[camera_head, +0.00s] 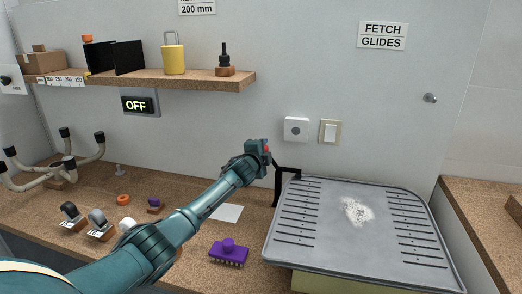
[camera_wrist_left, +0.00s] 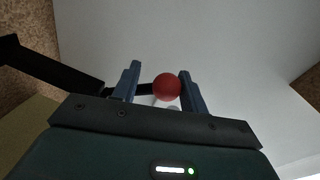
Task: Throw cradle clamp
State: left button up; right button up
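The cradle clamp shows as a black bent lever (camera_head: 278,185) at the back left corner of a grey slotted metal panel (camera_head: 400,264). Its red ball knob (camera_head: 267,148) is at my left gripper (camera_head: 264,148). In the left wrist view the red knob (camera_wrist_left: 167,87) sits between the two fingers of my left gripper (camera_wrist_left: 160,76), closer to the right finger. A gap shows on the knob's left, so the fingers look open. The black lever arm (camera_wrist_left: 50,65) enters from the left and passes behind the left finger. My right gripper is out of view.
A purple brush (camera_head: 229,254), white card (camera_head: 227,213), orange ring (camera_head: 123,199) and casters (camera_head: 97,220) lie on the cork bench. A shelf (camera_head: 150,80) with a yellow padlock (camera_head: 173,59) hangs above. A switch (camera_head: 330,131) is on the wall behind.

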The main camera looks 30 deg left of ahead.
pick_arm(q)
jog(key=shift+o, duration=1.4)
jog(key=shift+f, duration=0.1)
jog(key=shift+a, duration=0.1)
jog(key=shift+s, duration=0.4)
jog(key=v, duration=1.2)
jog(key=shift+s+r, duration=0.15)
jog(key=shift+r, duration=0.1)
